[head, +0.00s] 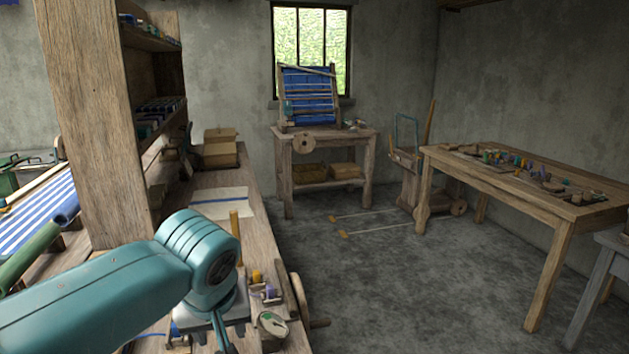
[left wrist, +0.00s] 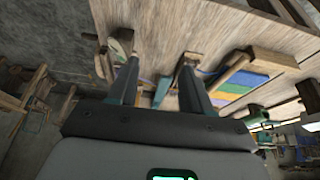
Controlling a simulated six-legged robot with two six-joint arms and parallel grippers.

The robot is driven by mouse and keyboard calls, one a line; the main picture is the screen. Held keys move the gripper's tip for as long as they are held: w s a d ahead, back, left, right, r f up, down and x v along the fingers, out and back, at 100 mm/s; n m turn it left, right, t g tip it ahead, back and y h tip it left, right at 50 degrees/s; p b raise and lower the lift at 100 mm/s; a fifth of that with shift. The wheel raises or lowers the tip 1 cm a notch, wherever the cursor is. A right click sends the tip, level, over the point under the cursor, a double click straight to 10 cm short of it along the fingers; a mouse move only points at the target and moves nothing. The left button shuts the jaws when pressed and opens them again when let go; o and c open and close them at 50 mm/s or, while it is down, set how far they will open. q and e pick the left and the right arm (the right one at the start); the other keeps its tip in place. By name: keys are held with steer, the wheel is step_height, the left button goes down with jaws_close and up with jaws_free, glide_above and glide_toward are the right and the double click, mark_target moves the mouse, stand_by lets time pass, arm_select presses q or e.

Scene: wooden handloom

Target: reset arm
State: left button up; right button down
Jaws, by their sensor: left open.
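My left arm comes in from the left in the head view, its teal wrist hanging over the near end of the wooden bench (head: 262,205). The left gripper's fingertips are not clear there. In the left wrist view my left gripper (left wrist: 160,72) is open, its two dark fingers apart with nothing held between them. The view is tilted, with the wooden surface behind the fingers. My right gripper is in neither view.
A striped blue cloth (head: 40,212) is at left by a thick wooden post (head: 100,120). Small spools (head: 257,277) and a round tin (head: 270,324) lie near my wrist. A small loom (head: 309,95) stands at the back; a cluttered table (head: 480,168) is right. The grey floor between is mostly clear.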

arm_select(q)
steer(key=s+d+f+m+g+h+p, duration=0.2)
steer(key=f, duration=1.1)
steer(key=s+d+f+m+g+h+p, duration=0.1)
steer(key=s+d+f+h+p, duration=0.15)
steer(key=f, duration=1.05)
steer(key=s+a+f+n+p, duration=0.1)
steer(key=s+f, duration=0.5)
steer(key=s, duration=0.2)
steer(key=s+a+f+p, duration=0.1)
steer(key=s+f+p, duration=0.1)
steer(key=s+f, duration=0.3)
steer(key=s, duration=0.3)
steer(key=shift+s+f+n+g+h, duration=0.35)
steer(key=shift+f+n+g, duration=0.05)
